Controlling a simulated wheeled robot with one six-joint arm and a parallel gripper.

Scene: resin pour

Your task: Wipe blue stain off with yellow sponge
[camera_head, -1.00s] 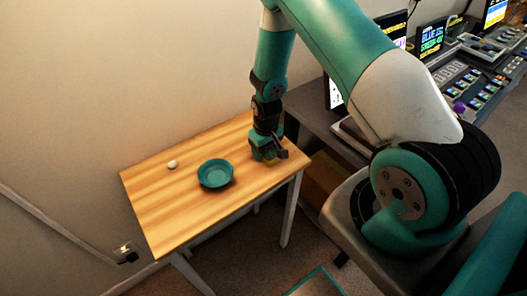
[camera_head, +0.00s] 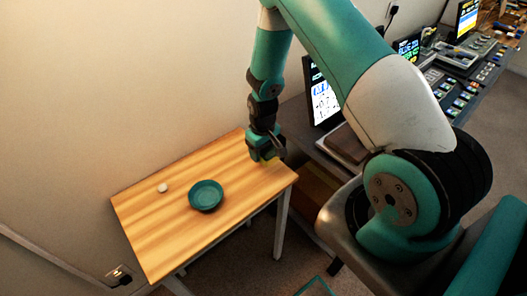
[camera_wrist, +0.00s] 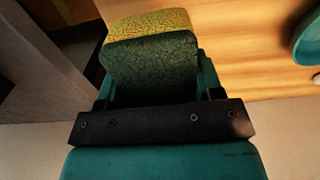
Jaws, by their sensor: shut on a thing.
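My gripper (camera_head: 266,154) is at the right end of the wooden table (camera_head: 150,225), near its back right edge. It is shut on the yellow sponge (camera_wrist: 150,22), whose speckled yellow end shows past a dark green face in the wrist view. The sponge is close to the tabletop; I cannot tell whether it touches. No blue stain is visible in either view; the area under the sponge and gripper is hidden.
A teal bowl (camera_head: 206,195) stands mid-table, left of my gripper. A small white object (camera_head: 163,188) lies farther left. A grey desk with a lit screen (camera_head: 323,103) stands close on the right. The table's front left is clear.

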